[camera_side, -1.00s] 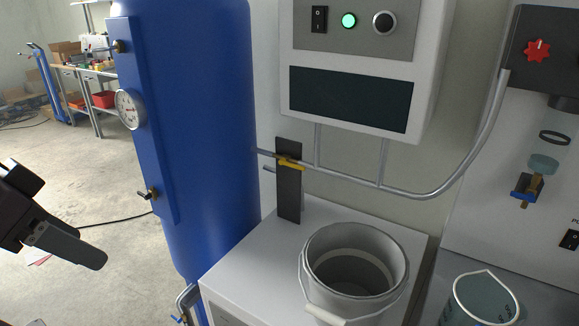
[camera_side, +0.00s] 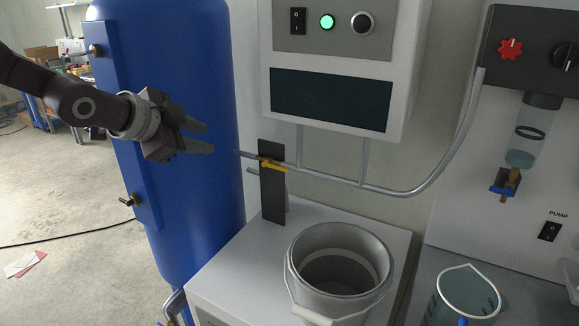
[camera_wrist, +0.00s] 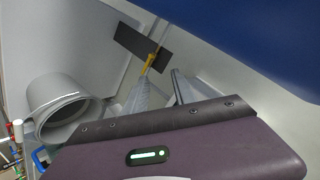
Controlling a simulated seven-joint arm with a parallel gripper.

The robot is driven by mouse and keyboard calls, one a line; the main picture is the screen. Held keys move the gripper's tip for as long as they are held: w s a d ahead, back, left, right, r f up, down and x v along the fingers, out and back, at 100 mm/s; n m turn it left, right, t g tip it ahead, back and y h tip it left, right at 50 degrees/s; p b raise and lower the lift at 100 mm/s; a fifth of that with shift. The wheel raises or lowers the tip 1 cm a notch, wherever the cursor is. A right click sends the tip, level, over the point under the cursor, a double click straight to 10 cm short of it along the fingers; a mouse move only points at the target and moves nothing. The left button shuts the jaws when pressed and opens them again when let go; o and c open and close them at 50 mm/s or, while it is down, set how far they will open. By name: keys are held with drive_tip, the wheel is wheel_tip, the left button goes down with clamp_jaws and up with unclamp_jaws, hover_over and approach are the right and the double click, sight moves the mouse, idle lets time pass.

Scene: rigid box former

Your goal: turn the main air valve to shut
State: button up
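The main air valve has a yellow lever handle (camera_side: 274,165) on the thin grey pipe, in front of an upright dark plate (camera_side: 272,200). In the side view the lever lies roughly along the pipe. My gripper (camera_side: 211,138) is in front of the blue tank, left of the valve, with its fingers pointing right toward it. The fingers are apart, nothing is between them, and they do not touch the lever. In the wrist view the yellow lever (camera_wrist: 152,58) and dark plate (camera_wrist: 132,40) show beyond the fingertips of my gripper (camera_wrist: 159,77).
The blue tank (camera_side: 185,230) stands close behind my gripper. A grey bucket (camera_side: 325,238) sits on the white cabinet (camera_side: 222,262) below the valve. The control box (camera_side: 405,60) hangs above the pipe (camera_side: 398,191). A clear beaker (camera_side: 464,300) is at lower right.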

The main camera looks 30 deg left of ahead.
sight(284, 169)
drive_tip(key=w+d+f+m+t+h, duration=0.1)
drive_tip(key=w+d+f+m+h, duration=0.1)
drive_tip(key=w+f+m, duration=0.2)
drive_tip(key=w+d+f+m+t+h, duration=0.2)
drive_tip(key=w+f+m+h, duration=0.1)
drive_tip(key=w+f, duration=0.3)
drive_tip(key=w+d+f+m+t+h, duration=0.2)
drive_tip(key=w+f+m, duration=0.3)
drive_tip(key=m, duration=0.1)
drive_tip(key=shift+w, duration=0.3)
drive_tip(key=x, duration=0.7)
drive_tip(key=shift+r, duration=0.15)
drive_tip(key=shift+c, duration=0.4)
clamp_jaws()
